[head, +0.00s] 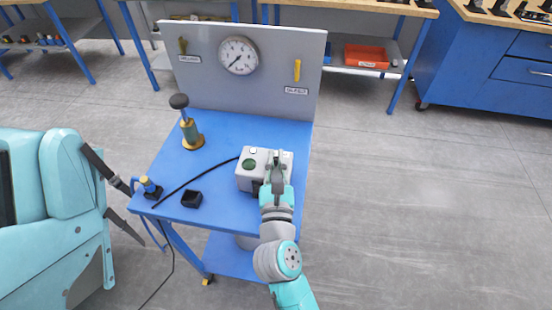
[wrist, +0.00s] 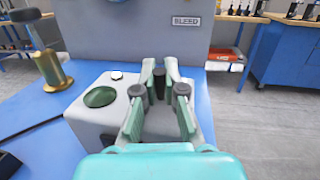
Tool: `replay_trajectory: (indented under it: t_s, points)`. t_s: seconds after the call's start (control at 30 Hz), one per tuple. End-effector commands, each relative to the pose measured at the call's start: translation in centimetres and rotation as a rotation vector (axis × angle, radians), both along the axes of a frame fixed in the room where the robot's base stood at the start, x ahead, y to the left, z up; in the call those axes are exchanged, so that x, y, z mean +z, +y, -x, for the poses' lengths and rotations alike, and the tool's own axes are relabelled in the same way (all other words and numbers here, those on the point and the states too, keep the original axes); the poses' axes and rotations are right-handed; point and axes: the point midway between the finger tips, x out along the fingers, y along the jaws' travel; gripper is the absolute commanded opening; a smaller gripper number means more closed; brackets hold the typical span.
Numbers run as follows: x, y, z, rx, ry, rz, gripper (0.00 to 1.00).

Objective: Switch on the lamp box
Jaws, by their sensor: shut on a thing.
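The lamp box (head: 250,181) is a light grey box on the blue table, with a round dark green lens (head: 249,163) on its top left. The lens looks dull in the wrist view (wrist: 100,97), with no visible glow. My gripper (head: 278,158) is over the right part of the box, pointing toward the back panel. In the wrist view its fingers (wrist: 160,76) close around a small dark upright switch (wrist: 160,86) on the box top. The fingers hide much of the switch, so its exact position is hard to tell.
The blue table (head: 225,128) carries a brass-and-green pump with a black knob (head: 190,125), a small black box (head: 192,199), a blue-yellow fitting (head: 150,187) and a black hose (head: 193,180). A grey panel (head: 200,75) with a gauge (head: 238,55) rises behind. Floor right of the table is clear.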

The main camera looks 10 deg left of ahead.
Motion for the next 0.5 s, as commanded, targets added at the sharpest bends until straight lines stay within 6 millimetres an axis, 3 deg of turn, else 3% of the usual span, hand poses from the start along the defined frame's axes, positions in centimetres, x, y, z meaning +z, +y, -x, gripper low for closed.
replay_trajectory:
  t_s: [0.33,0.37,0.43,0.5]
  points:
    - [0.02,0.13,0.08,0.004,-0.012,0.001,0.0]
    - [0.02,0.14,0.07,0.005,-0.011,0.001,0.14]
    - [0.02,0.14,0.07,0.004,-0.011,0.001,0.31]
    - [0.02,0.13,0.07,0.004,-0.011,0.001,0.35]
